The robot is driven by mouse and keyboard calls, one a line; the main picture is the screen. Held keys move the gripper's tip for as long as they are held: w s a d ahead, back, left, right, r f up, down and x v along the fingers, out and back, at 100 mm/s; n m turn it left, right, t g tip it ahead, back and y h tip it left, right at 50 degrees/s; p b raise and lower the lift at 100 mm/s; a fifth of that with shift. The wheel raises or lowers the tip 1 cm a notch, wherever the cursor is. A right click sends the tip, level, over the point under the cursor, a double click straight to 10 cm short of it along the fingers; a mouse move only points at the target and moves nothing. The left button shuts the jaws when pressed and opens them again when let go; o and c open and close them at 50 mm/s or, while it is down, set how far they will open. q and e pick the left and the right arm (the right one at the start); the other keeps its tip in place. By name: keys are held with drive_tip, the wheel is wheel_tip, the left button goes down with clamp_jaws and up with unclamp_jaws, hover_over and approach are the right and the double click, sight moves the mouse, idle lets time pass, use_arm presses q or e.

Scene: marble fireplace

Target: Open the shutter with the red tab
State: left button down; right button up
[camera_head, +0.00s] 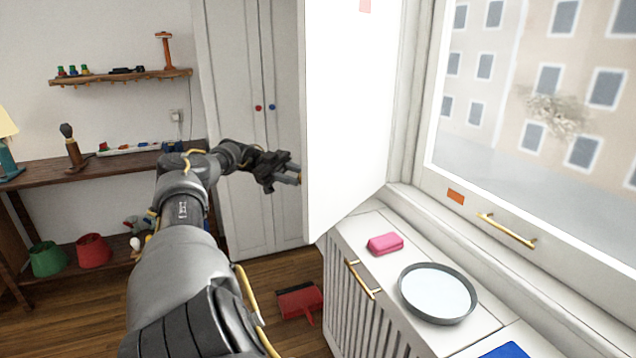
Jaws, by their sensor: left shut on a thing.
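A tall white shutter panel (345,110) stands swung out into the room, beside the window and at an angle to it. A pale red tab (365,5) shows on its face, cut by the top edge of the view. My left gripper (296,175) is at the shutter's left, free edge and is shut on that edge; its fingertips are partly hidden there. An orange-red tab (456,196) is on the window frame's lower rail. My right gripper is not in view.
Below the window, a white cabinet (400,250) carries a pink case (385,243) and a round grey-rimmed tray (437,292). A brass handle (507,231) is on the window frame. A red dustpan (300,300) lies on the floor. A tall white wardrobe (235,100) stands behind my gripper.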

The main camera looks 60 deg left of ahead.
use_arm(q)
drive_tip(key=shift+s+a, duration=0.15)
drive_tip(key=shift+a, duration=0.25)
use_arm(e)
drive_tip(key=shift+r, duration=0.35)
use_arm(q)
drive_tip(key=shift+f, duration=0.1)
drive_tip(key=c, duration=1.1)
unclamp_jaws()
drive_tip(key=shift+s, duration=0.1)
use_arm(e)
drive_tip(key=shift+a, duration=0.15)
